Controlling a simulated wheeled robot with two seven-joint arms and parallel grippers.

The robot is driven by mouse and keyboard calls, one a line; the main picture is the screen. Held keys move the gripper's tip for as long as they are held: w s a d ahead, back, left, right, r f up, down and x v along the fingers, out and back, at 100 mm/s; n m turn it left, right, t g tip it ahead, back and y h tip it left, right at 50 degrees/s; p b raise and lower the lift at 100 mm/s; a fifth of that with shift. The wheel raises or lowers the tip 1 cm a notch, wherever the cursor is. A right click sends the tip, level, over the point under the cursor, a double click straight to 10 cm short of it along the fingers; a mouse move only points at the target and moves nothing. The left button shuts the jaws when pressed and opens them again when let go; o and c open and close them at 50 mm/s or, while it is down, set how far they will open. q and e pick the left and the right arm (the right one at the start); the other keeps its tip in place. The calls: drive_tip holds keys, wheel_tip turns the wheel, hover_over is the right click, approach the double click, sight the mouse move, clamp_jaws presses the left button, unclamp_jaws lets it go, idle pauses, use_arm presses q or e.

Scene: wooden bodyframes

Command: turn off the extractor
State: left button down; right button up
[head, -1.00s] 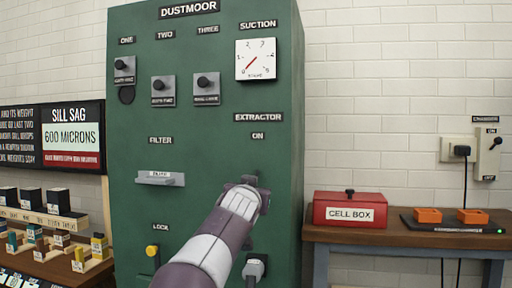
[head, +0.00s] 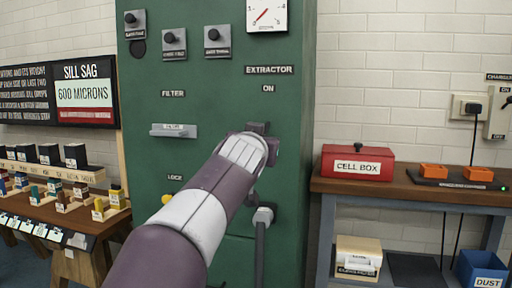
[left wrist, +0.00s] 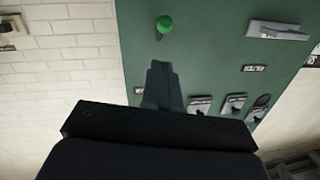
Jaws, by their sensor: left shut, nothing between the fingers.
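The extractor panel is part of a tall green cabinet (head: 225,185). Its EXTRACTOR label (head: 269,70) with ON beneath it shows above my left gripper (head: 262,130). My arm and gripper hide the switch area below ON in the head view. In the left wrist view, a round green knob (left wrist: 164,25) stands out from the cabinet face, just beyond the tips of my left gripper (left wrist: 161,68). The fingers are shut and empty. I cannot tell whether they touch the knob; they appear apart. My right gripper is not in view.
A FILTER handle (head: 173,131) sits left of my gripper and a grey fitting (head: 263,215) with a downward bar sits below it. A red cell box (head: 357,163) stands on the right bench. A block display (head: 60,185) is at left.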

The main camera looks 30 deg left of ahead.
use_arm(q)
drive_tip(key=v, duration=0.3)
drive_tip(key=shift+s+d, duration=0.1)
drive_tip(key=shift+s, duration=0.1)
drive_tip(key=shift+r, duration=0.1)
